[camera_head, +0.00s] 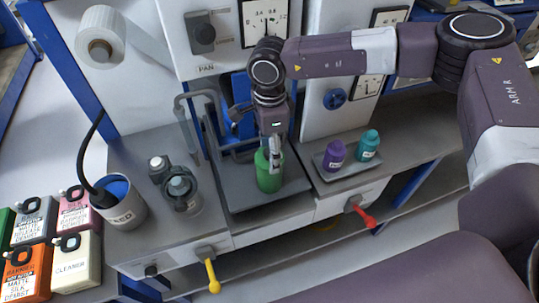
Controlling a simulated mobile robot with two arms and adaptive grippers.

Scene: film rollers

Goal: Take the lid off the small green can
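The small green can (269,181) stands upright on a dark grey tray (245,203) in the middle of the bench. My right gripper (274,158) points down at the top of the can, its fingers overlapping the can's upper rim in the camera_head view. The gripper covers part of the can's top, so I cannot make out the lid. I cannot tell whether the fingers touch the can or how far apart they are. My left gripper is not in view.
A purple bottle (335,156) and a teal bottle (368,147) stand on a small tray to the right. A grey container marked FEED (122,208) and dark fittings (182,189) are on the left. Coloured jugs (76,262) stand at the lower left. Blue framework is behind the can.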

